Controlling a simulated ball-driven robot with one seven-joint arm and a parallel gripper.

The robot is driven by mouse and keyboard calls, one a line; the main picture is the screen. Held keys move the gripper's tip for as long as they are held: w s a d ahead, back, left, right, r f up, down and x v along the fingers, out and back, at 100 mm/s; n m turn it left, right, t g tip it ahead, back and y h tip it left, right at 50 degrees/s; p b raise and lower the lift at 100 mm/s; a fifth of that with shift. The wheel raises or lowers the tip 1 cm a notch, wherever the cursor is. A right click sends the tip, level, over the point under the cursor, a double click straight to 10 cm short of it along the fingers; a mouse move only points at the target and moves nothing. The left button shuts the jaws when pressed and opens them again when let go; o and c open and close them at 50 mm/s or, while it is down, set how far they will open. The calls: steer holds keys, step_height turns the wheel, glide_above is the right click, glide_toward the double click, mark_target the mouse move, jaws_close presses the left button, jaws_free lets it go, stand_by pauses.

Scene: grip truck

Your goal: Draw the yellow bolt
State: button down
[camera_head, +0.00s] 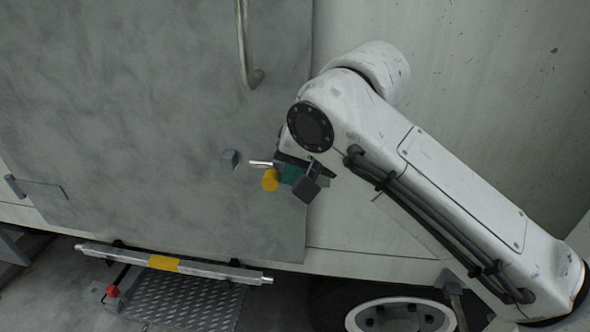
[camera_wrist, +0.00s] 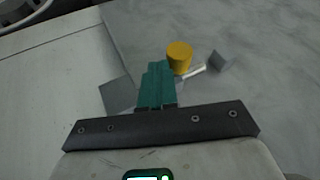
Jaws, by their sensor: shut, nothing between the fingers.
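The yellow bolt knob (camera_head: 270,180) stands out from the side of the truck by the lower right part of the grey door panel. A short silver rod (camera_head: 260,163) shows beside it. The knob also shows in the wrist view (camera_wrist: 180,57), with the rod (camera_wrist: 193,71) just below it. My gripper (camera_head: 289,175) has teal fingers, shut together with nothing between them. In the wrist view the fingertips (camera_wrist: 158,66) are just left of the knob, very close; I cannot tell whether they touch it.
A small grey block (camera_head: 231,158) sits on the door left of the rod, and a dark grey block (camera_head: 307,190) is right of my fingers. A vertical handle (camera_head: 247,50) is above. A step bar (camera_head: 165,263) with a yellow band and a wheel (camera_head: 400,316) are below.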

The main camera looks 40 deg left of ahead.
steer(key=s+a, duration=0.1)
steer(key=a+p, duration=0.1)
steer(key=s+a+p, duration=0.1)
steer(key=a, duration=0.1)
steer(key=shift+s+r, duration=0.15)
steer(key=shift+s, duration=0.15)
steer(key=shift+s+a, duration=0.25)
steer(key=shift+a, duration=0.2)
steer(key=shift+p, duration=0.3)
steer(key=d, duration=0.1)
steer(key=w+d+p, duration=0.1)
steer(key=w+d+r+p, duration=0.1)
steer(key=d, duration=0.1)
steer(key=shift+r, duration=0.1)
steer(key=b+v, duration=0.1)
steer(key=v, duration=0.8)
steer(key=shift+b, duration=0.3)
steer(key=shift+w, duration=0.15)
